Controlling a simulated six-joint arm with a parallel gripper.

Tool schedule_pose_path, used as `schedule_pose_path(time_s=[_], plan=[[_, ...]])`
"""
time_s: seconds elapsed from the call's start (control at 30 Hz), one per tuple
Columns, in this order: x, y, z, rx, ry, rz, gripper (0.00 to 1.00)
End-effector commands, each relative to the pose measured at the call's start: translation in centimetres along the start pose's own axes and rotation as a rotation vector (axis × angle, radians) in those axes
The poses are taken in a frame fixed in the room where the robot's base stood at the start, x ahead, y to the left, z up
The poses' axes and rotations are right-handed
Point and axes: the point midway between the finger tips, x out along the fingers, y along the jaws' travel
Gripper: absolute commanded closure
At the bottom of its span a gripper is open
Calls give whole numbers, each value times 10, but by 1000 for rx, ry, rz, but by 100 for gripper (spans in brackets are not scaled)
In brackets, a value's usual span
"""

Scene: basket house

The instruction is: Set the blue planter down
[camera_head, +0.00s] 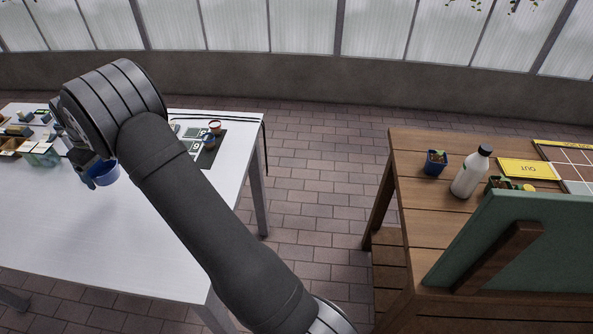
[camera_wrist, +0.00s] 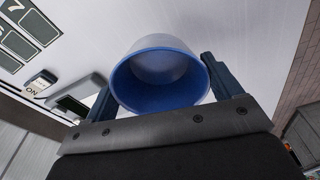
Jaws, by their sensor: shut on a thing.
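The blue planter (camera_wrist: 160,85) is round and looks empty inside. In the wrist view it sits between the two fingers of my gripper (camera_wrist: 160,88), which is shut on it. In the head view the blue planter (camera_head: 104,175) shows under the wrist, over the left part of the white table (camera_head: 150,235). My gripper (camera_head: 88,172) is partly hidden there by the arm. I cannot tell whether the planter's base touches the table.
A dark mat (camera_head: 212,150) with small pots lies at the white table's far right. Several small boxes crowd its far left. The white table's front is clear. The wooden table (camera_head: 420,190) at right holds a dark blue pot (camera_head: 435,163), a white bottle (camera_head: 470,175) and a green board (camera_head: 520,245).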

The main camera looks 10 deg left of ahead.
Motion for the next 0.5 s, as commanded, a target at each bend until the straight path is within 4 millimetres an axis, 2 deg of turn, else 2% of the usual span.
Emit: schedule_pose_path(time_s=[0.13, 0.27, 0.5], plan=[[-2, 26, 13, 57, 0, 8, 43], [-6, 75, 42, 172, -1, 22, 43], [-16, 178, 124, 447, -6, 55, 43]])
